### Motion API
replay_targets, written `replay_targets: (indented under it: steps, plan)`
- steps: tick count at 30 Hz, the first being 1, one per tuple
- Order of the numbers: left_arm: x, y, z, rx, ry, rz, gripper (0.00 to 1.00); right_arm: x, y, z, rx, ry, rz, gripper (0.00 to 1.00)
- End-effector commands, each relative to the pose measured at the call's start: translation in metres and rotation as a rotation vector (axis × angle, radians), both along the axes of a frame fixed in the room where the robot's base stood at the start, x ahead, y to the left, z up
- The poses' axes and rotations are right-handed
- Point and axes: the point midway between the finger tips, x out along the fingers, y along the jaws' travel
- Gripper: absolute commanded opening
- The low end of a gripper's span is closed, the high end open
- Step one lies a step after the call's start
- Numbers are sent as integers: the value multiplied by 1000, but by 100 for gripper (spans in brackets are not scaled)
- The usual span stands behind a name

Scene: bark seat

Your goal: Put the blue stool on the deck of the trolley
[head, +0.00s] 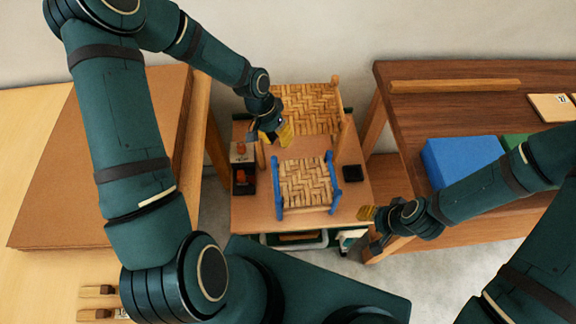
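The blue stool (304,183) has blue posts and a woven tan seat. It stands upright on the wooden deck of the trolley (255,213), near the front middle. My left gripper (275,135) is just behind the stool's back left corner, with its yellow-padded fingers apart and nothing seen between them. My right gripper (371,229) is to the right of the stool, off the deck's front right corner, with its fingers apart and apparently empty. Neither gripper appears to touch the blue stool.
A plain wood stool with a woven seat (310,105) stands behind. Small dark containers (243,178) sit at the deck's left and a black block (354,173) at its right. A bench with a blue block (455,160) is at right; a table with a brown board (60,190) is at left.

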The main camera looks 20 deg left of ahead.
Motion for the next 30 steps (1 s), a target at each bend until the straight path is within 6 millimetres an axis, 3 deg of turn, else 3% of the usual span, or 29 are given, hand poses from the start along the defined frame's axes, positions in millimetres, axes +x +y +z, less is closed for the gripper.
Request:
replay_targets:
  steps: [1, 3, 6, 9, 16, 26, 30]
  plan:
    - [-12, -26, -12, -37, -2, 10, 23, 0, 0, 0, 0, 0, 0, 47]
    - [-27, -57, -26, -79, -18, 53, 23, 0, 0, 0, 0, 0, 0, 47]
    - [-53, -89, -44, -107, -36, 130, 23, 0, 0, 0, 0, 0, 0, 47]
    - [-77, -105, -57, -98, -57, 204, 23, 0, 0, 0, 0, 0, 0, 47]
    - [-107, -109, -70, -41, -101, 299, 23, 0, 0, 0, 0, 0, 0, 47]
    - [-109, -108, -71, -33, -110, 313, 23, 0, 0, 0, 0, 1, 0, 47]
    - [-111, -108, -83, -34, -104, 307, 23, -3, 1, -12, 2, 7, 5, 47]
